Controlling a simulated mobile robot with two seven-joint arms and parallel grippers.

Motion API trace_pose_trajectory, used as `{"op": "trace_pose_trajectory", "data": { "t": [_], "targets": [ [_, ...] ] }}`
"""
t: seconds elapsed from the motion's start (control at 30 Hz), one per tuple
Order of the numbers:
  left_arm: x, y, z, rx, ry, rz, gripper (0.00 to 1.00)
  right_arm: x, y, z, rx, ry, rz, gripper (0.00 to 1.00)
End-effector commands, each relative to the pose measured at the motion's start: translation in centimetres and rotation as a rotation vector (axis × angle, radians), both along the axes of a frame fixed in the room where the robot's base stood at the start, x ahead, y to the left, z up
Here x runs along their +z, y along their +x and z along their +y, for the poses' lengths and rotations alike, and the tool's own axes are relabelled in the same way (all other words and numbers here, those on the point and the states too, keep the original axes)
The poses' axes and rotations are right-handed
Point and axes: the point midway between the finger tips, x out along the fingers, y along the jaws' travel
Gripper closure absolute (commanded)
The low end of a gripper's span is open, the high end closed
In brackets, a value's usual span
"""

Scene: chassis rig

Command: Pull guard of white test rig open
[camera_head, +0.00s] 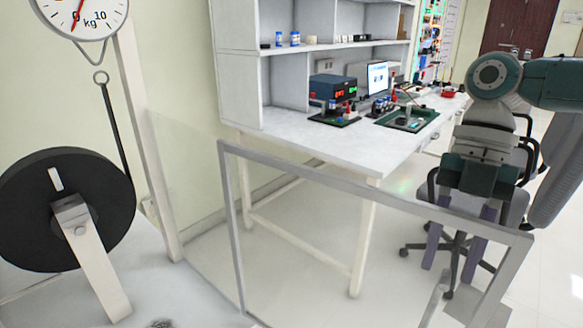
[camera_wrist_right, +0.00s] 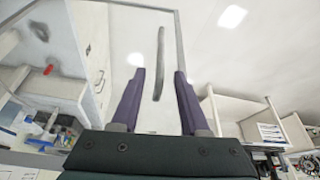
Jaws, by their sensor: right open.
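The white test rig (camera_head: 157,140) stands at the left, with a dial gauge (camera_head: 85,12) and a black wheel (camera_head: 100,205). Its guard (camera_head: 375,195) is a clear panel in a grey frame, crossing the lower middle of the head view; its lower part is cut off. My right gripper (camera_head: 455,250) is open and empty, with purple fingers pointing down near the guard's right end. In the right wrist view, a grey upright bar (camera_wrist_right: 160,63), apparently the guard's handle, shows between and beyond the fingertips (camera_wrist_right: 158,75). Contact is not visible. My left gripper is out of view.
A white workbench (camera_head: 330,140) with shelves, a screen and small devices stands behind the guard. A black office chair (camera_head: 450,215) stands behind my right gripper. Pale floor (camera_head: 300,255) shows through the clear panel.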

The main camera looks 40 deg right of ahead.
Motion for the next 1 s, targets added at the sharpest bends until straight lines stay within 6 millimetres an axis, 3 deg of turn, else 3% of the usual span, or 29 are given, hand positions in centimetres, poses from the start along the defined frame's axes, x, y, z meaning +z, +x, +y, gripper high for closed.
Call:
{"op": "trace_pose_trajectory", "data": {
  "t": [0.1, 0.33, 1.0],
  "targets": [
    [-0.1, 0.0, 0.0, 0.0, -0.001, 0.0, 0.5, 2.3, 0.5, -0.9, 0.0, -0.002, -0.005, 0.55],
    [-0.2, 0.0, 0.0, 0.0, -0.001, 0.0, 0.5, 4.9, 0.9, -1.8, 0.001, 0.0, -0.002, 0.55],
    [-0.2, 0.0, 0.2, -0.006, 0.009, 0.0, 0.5, 5.2, 0.9, -1.9, 0.0, 0.0, 0.001, 0.55]
  ]
}}
